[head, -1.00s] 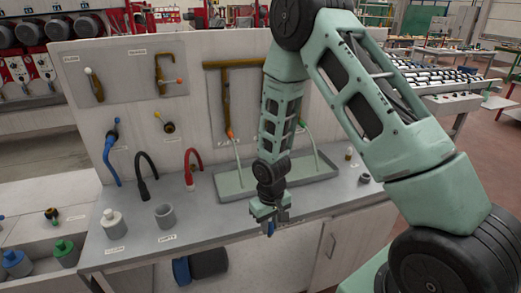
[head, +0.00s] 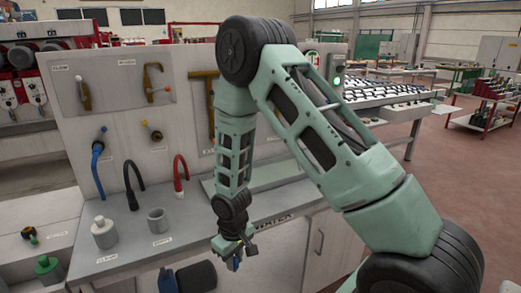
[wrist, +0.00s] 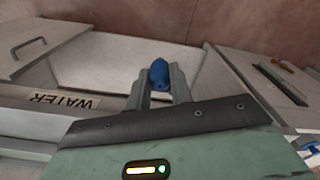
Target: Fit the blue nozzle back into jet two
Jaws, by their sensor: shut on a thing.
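My gripper (head: 234,252) is shut on the blue nozzle (head: 237,264), which hangs below the fingers in front of the bench's front edge. In the wrist view the blue nozzle (wrist: 159,73) stands upright between the two grey fingertips (wrist: 160,84), over a blurred background. The brown T-shaped pipe (head: 203,76) on the upright panel is mostly hidden behind my arm. I cannot tell which outlet is jet two, and no label for it is readable.
A pale tray (head: 275,176) lies partly behind my arm. A WATER label (wrist: 62,100) is on the bench edge.

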